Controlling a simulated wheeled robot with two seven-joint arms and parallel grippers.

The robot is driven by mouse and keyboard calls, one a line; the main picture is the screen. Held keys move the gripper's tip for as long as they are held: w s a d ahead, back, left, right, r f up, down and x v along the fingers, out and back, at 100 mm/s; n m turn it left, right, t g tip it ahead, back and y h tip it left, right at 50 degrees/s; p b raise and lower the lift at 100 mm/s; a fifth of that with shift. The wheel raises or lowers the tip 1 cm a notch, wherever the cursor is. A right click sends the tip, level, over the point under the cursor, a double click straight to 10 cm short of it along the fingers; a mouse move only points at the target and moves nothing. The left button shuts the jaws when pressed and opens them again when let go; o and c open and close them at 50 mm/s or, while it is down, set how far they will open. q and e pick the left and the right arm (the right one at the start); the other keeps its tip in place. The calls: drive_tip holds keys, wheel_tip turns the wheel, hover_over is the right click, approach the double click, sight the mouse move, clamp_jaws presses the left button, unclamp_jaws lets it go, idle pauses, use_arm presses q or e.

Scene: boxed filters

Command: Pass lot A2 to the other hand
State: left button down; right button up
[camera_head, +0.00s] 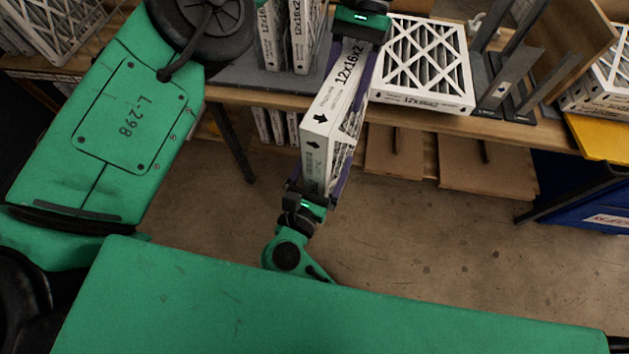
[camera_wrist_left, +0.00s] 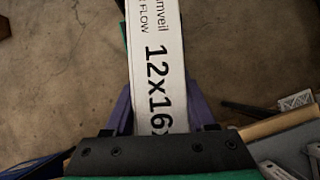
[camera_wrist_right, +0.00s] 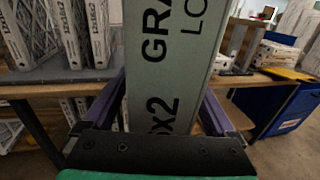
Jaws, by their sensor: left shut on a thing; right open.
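A boxed filter (camera_head: 318,130) marked 12x16x2 hangs in the air in front of the bench, long side running between my two grippers. My left gripper (camera_head: 352,52) is shut on its far end; in the left wrist view the filter's printed edge (camera_wrist_left: 160,70) lies between the purple fingers. My right gripper (camera_head: 316,190) is open at the near end, its fingers on either side of the box. The right wrist view shows the box face (camera_wrist_right: 168,60) with "GRA" and "LO" between those fingers. The lot number is cut off, so I cannot read A2.
Another filter (camera_head: 425,65) lies on the wooden bench (camera_head: 520,128), beside a dark metal rack (camera_head: 512,75). Several filters (camera_head: 300,35) stand upright at the back. A blue bin (camera_head: 580,195) stands at right. Floor below the held box is clear.

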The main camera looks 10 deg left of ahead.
drive_tip(key=shift+w+d, duration=0.1)
drive_tip(key=shift+w, duration=0.45)
use_arm(q)
drive_tip(key=shift+s, duration=0.1)
use_arm(e)
drive_tip(key=c, duration=1.4)
use_arm(q)
drive_tip(key=shift+c, duration=0.7)
unclamp_jaws()
use_arm(e)
clamp_jaws()
